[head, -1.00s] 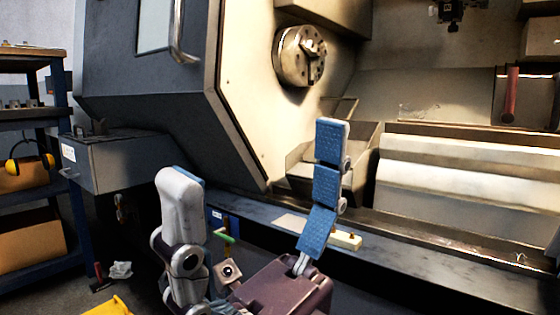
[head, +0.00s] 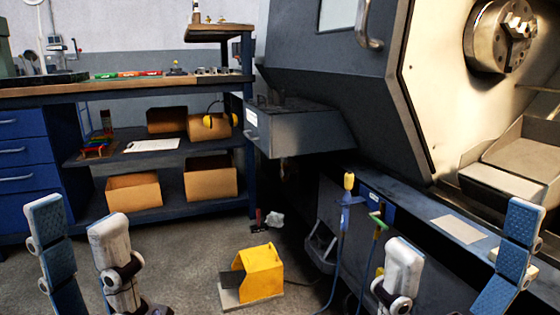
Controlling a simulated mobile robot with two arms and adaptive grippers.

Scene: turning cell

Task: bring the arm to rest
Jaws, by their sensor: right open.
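My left gripper (head: 76,212) shows at the lower left edge. My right gripper (head: 465,225) is at the lower right, in front of the lathe's (head: 425,100) lower front. Its fingers are wide apart and nothing is held between them. The blue ribbed pad shows on one finger of each gripper. The lower parts of both grippers are cut off by the picture's bottom edge.
A yellow foot pedal (head: 262,270) stands on the floor between the grippers. A blue workbench (head: 180,88) with cardboard boxes on its shelves is behind, at the left. A grey box-shaped part (head: 305,132) juts out beside the lathe. A chuck (head: 500,38) is at the upper right.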

